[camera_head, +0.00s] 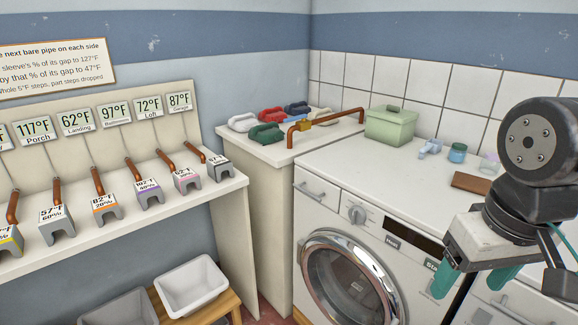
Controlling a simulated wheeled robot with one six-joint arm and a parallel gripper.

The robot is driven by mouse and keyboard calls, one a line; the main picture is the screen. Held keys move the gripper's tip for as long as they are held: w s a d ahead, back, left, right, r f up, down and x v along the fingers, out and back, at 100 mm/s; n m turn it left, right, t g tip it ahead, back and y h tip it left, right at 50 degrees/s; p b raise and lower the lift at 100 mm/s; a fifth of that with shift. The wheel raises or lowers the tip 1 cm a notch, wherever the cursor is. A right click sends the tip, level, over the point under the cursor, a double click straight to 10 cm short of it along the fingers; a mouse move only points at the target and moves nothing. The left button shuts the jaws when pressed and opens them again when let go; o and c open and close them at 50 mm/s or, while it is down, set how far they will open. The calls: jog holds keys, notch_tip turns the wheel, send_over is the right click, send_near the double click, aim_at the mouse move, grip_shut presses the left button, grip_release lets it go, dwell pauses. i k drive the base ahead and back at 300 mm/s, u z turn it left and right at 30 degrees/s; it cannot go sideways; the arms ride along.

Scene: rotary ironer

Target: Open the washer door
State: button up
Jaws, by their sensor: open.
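The white washer (395,240) stands under the white counter on the right. Its round door (345,285) has a chrome ring and dark glass, and it looks shut. The lower part of the door is cut off by the picture's bottom edge. My gripper (475,281) is at the right, with teal fingertips spread apart and pointing down. It is open and empty, to the right of the door and apart from it in the picture. My arm hides part of the washer's right side.
A green lidded box (391,125), small jars (457,152) and a brown flat item (471,182) lie on the counter. Coloured clamps and a copper pipe (340,117) lie at the corner. Pipes with labels line the left shelf (130,215).

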aim_at(391, 308)
jog(key=z, duration=1.5)
jog(key=k, duration=0.75)
jog(key=u, duration=0.9)
